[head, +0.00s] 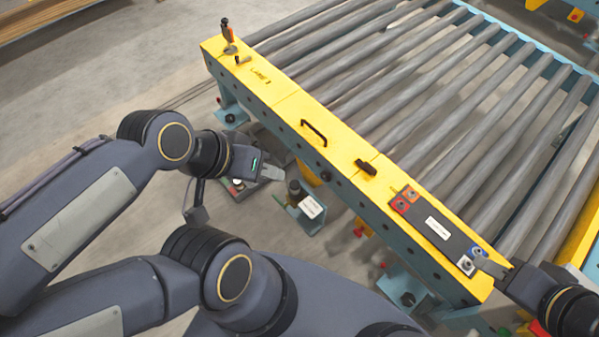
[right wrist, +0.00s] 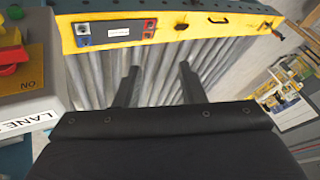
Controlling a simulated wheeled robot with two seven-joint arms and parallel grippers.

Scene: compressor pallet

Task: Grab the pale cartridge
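The pale cartridge (head: 466,265) is a small whitish block with a dark round spot. It sits at the near right end of a dark grey tray (head: 419,209) on the yellow rail, beside a blue cartridge (head: 479,249).
Two red cartridges (head: 404,199) sit at the tray's other end. A black handle (head: 314,133) and a dark knob (head: 366,167) stand up from the yellow rail (head: 345,165). The roller conveyor (head: 450,100) lies behind it. A small labelled bracket (head: 308,208) is below my left gripper.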

